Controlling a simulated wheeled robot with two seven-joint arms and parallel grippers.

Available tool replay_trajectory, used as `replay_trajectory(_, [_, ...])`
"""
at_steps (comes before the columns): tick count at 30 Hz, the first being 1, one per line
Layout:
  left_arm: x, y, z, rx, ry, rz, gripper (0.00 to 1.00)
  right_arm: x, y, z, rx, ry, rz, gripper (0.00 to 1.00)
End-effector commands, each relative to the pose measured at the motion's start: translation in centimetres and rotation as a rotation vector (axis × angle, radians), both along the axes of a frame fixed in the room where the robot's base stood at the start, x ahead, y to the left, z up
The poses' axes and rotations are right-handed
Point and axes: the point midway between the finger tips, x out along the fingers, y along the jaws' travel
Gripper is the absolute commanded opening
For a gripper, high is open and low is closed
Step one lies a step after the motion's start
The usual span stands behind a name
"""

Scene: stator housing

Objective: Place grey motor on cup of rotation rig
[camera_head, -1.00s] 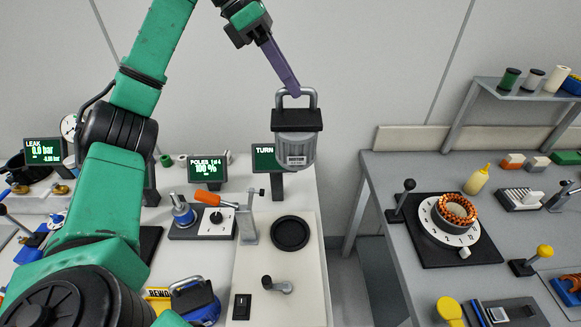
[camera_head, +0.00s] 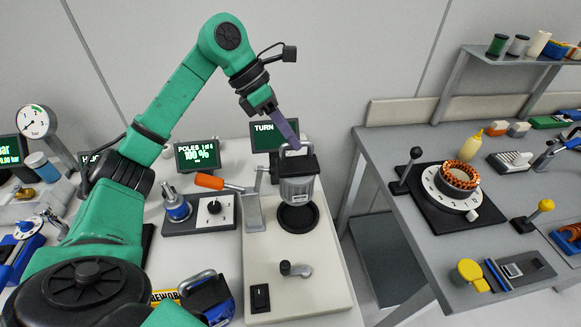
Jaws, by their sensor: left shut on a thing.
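The grey motor (camera_head: 297,190) has a black top plate and a metal loop handle. It hangs upright from my left gripper (camera_head: 294,148), whose purple fingers are shut on the handle. The motor is over the black round cup (camera_head: 297,221) of the rotation rig (camera_head: 262,241), a pale base with a crank and a black switch. The motor's lower end overlaps the back of the cup in the picture; I cannot tell whether they touch. My right gripper is not in view.
A post with an orange-handled lever (camera_head: 210,181) stands left of the cup. The TURN screen (camera_head: 273,136) is behind the motor. A blue motor (camera_head: 206,297) lies front left. The right bench holds a dial with an orange-wound stator (camera_head: 458,178).

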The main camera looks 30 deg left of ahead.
Motion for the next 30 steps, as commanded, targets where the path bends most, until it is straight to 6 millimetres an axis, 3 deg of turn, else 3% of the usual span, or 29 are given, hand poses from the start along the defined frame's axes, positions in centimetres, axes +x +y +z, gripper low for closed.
replay_trajectory(3, [-0.1,-0.1,-2.9,-0.003,0.002,-0.001,0.0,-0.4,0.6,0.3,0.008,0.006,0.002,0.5])
replay_trajectory(13, [0.0,-0.1,-7.7,-0.004,0.001,-0.002,0.0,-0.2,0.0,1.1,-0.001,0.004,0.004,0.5])
replay_trajectory(20, [0.0,0.0,-8.8,0.002,0.001,0.0,0.0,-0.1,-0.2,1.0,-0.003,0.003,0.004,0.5])
replay_trajectory(21, [-0.1,0.0,-9.1,0.006,0.006,0.0,0.21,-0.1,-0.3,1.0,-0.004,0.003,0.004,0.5])
replay_trajectory(23, [-0.1,0.0,-9.1,0.007,0.006,0.0,0.44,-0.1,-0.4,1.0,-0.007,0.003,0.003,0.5])
replay_trajectory(30, [0.0,0.0,-8.9,0.003,0.003,0.0,0.47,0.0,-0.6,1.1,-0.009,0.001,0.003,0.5])
